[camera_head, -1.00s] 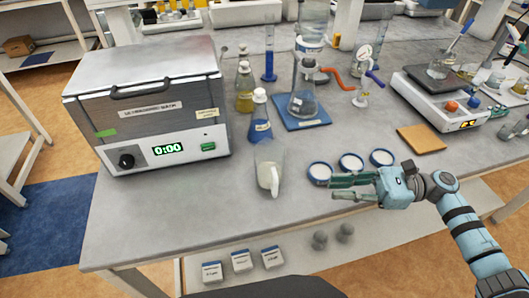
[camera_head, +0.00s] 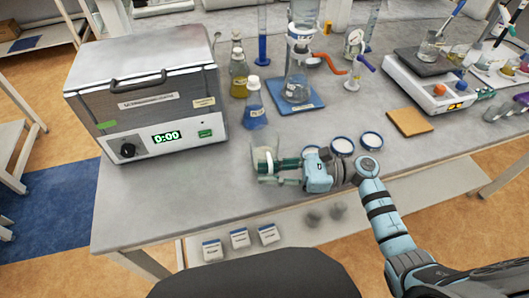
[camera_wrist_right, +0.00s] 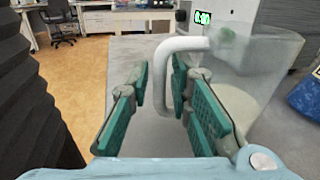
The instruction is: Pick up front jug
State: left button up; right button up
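The front jug (camera_head: 263,155) is a clear beaker-like jug with pale contents, upright near the front edge of the table. In the right wrist view the jug (camera_wrist_right: 255,75) stands at the right, and its white handle (camera_wrist_right: 162,72) reaches in between the fingers. My right gripper (camera_head: 269,172) is at the jug's front side, partly covering it in the head view. Its green-padded fingers (camera_wrist_right: 160,95) are apart, on either side of the handle, with a visible gap. My left gripper is not in view.
An ultrasonic bath (camera_head: 145,95) stands to the left. A blue-liquid flask (camera_head: 254,108) is behind the jug, and a flask stands on a blue mat (camera_head: 299,107). White dishes (camera_head: 371,140) lie right of the jug, partly behind my right gripper. Table space left of the jug is clear.

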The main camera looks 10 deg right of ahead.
jog(key=shift+d, duration=0.1)
grip_shut()
